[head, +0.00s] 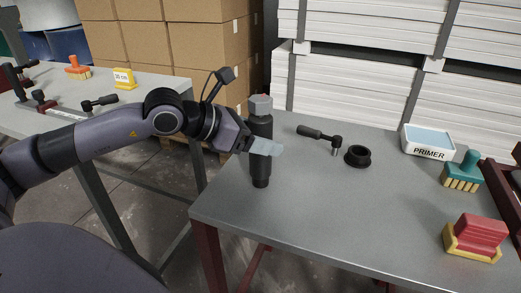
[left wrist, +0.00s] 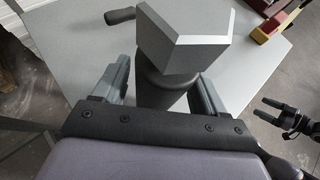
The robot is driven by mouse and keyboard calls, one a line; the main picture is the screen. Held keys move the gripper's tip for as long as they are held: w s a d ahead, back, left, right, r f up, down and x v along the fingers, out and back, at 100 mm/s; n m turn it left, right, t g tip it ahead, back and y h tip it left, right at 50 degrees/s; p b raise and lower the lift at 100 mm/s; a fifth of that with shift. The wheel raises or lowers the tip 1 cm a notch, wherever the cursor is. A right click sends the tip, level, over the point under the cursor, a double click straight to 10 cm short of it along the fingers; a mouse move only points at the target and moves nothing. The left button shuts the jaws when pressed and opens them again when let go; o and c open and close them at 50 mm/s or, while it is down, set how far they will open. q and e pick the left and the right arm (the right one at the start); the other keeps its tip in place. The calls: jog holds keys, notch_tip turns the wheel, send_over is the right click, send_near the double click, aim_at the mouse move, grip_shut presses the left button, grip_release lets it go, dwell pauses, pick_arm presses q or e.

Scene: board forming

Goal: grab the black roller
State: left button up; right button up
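A hand tool with a black handle and a thin metal end, which looks like the black roller (head: 318,135), lies on the grey table (head: 310,210); its handle shows in the left wrist view (left wrist: 120,15). A dark upright tool with a grey angular head (head: 261,106) stands at the table's left edge. My left gripper (head: 266,147) is around its dark shaft; in the left wrist view its fingers are spread, with a gap on the left side. The head (left wrist: 183,38) hides part of the shaft. My right gripper (left wrist: 268,110) shows open and empty in the left wrist view.
A black ring-shaped piece (head: 357,156) lies right of the hand tool. A PRIMER tray (head: 428,142), a teal-handled brush (head: 463,173) and a red and yellow block (head: 474,238) are at the right. The table's front middle is clear. A second table (head: 145,84) is at left.

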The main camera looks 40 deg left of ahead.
pick_arm(q)
jog(key=c, duration=1)
jog(key=shift+r, duration=0.15)
grip_shut()
jog(key=shift+r, duration=0.1)
